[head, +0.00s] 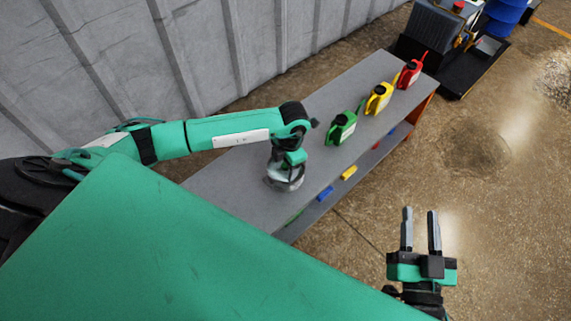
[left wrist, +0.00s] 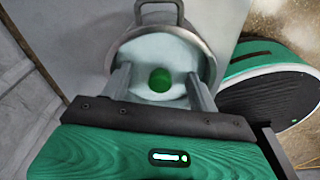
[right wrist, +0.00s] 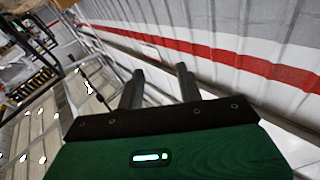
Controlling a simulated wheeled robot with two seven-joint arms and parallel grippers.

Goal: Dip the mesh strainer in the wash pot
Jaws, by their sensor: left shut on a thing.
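A silver round pot (head: 271,184) stands on the grey bench under my left gripper (head: 286,171). In the left wrist view its metal rim (left wrist: 207,52) and loop handle (left wrist: 160,7) show. The fingers of my left gripper (left wrist: 158,82) reach down within the rim, shut on a pale rounded thing (left wrist: 140,62) with a green round spot. It seems to be the mesh strainer, but I cannot make out mesh or how deep it sits. My right gripper (head: 421,212) is open and empty above the floor; its fingers (right wrist: 160,85) show apart in the right wrist view.
Green (head: 341,128), yellow (head: 378,98) and red (head: 408,74) jugs stand in a row along the grey bench (head: 235,185). Small coloured blocks, one blue (head: 325,193) and one yellow (head: 349,172), lie on the lower shelf. A corrugated wall (head: 200,50) runs behind.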

